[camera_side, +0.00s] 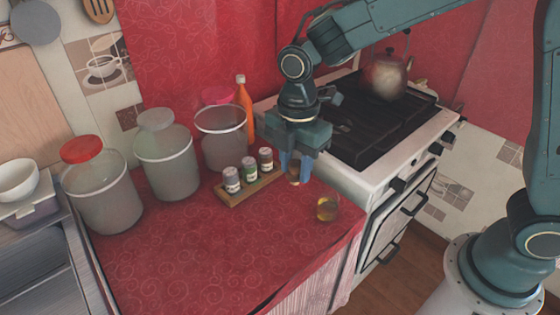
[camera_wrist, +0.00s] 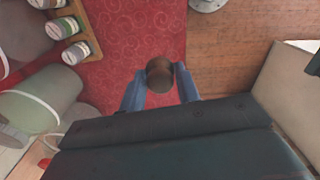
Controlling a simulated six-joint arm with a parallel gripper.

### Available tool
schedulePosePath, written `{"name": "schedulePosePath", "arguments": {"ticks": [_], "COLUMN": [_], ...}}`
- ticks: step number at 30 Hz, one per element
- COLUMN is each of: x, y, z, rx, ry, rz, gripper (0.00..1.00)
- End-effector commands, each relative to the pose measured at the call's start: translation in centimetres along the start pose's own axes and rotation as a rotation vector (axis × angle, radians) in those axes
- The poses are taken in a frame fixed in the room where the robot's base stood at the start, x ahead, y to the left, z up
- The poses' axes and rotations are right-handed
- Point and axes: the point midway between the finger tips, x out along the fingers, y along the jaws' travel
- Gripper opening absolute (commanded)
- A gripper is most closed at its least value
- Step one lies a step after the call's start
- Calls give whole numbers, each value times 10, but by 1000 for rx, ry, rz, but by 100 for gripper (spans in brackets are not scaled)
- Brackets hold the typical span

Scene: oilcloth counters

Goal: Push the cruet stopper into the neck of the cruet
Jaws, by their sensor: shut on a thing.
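The cruet stopper (camera_side: 294,180) is a small brown, cork-like piece; in the wrist view it appears as a dark brown cylinder (camera_wrist: 160,73). My gripper (camera_side: 295,171) is shut on it, with one blue finger on each side, and holds it over the red counter. The gripper also shows in the wrist view (camera_wrist: 160,90). A small, clear glass vessel with amber contents (camera_side: 327,208), apparently the cruet, stands on the counter to the right of and nearer the camera than the stopper. The two are apart. I cannot make out the cruet in the wrist view.
A wooden rack (camera_side: 262,188) with three small jars stands just left of my gripper. Large canisters (camera_side: 103,195) and an orange bottle (camera_side: 245,110) stand farther left and behind. A stove (camera_side: 375,140) adjoins the right side. The front of the red counter (camera_side: 190,260) is clear.

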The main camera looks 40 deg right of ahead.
Motion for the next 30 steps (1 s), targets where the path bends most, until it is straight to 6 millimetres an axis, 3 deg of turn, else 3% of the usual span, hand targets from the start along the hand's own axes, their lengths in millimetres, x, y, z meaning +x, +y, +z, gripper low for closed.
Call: {"name": "schedulePosePath", "arguments": {"ticks": [5, 10, 24, 30], "x": [-2, -13, -78, -91], "y": [0, 1, -13, -20], "z": [2, 17, 102, 119], "rx": [1, 10, 45, 48], "ry": [0, 1, 0, 0], "rz": [1, 3, 3, 2], "gripper": [11, 11, 11, 11]}}
